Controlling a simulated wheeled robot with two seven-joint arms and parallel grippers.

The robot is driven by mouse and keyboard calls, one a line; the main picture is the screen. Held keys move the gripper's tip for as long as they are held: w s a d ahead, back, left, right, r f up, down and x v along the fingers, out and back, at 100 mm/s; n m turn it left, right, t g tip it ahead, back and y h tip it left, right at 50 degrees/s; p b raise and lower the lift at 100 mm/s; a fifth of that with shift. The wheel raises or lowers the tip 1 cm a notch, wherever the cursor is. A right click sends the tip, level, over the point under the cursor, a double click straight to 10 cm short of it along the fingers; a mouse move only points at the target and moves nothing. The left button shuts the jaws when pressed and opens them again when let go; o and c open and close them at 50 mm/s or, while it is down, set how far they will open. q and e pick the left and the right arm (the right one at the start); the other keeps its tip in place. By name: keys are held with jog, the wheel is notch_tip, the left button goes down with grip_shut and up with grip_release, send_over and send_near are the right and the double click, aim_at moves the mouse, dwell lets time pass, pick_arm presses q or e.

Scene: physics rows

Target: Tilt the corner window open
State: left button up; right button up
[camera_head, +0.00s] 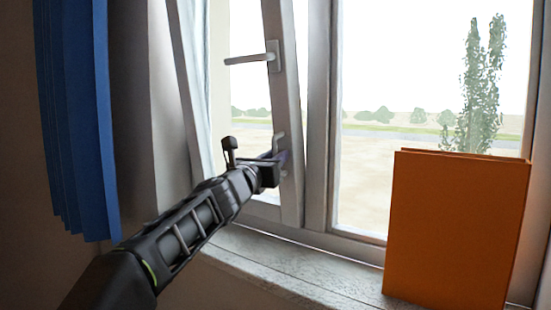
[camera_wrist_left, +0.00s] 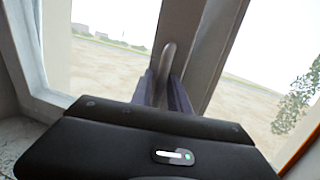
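The left window sash (camera_head: 287,100) is a pale frame that leans inward at the top, with a gap beside its right stile that narrows downward. Its upper handle (camera_head: 252,59) lies level, pointing left. A lower grip (camera_head: 279,142) sits on the same stile. My left gripper (camera_head: 272,165) is at this lower grip. In the left wrist view, its two fingers (camera_wrist_left: 166,92) flank the grey grip (camera_wrist_left: 168,58) closely and appear shut on it. The fingertips are partly hidden in the head view. My right gripper is not in view.
An orange upright panel or book (camera_head: 455,230) stands on the sill at the right. A blue curtain (camera_head: 75,120) hangs at the left. The stone sill (camera_head: 285,268) runs below the window. A fixed pane with its frame (camera_head: 318,120) is right of the sash.

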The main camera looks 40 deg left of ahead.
pick_arm(q)
jog(key=b+v, duration=0.1)
jog(key=v, duration=0.6)
jog(key=shift+s, duration=0.3)
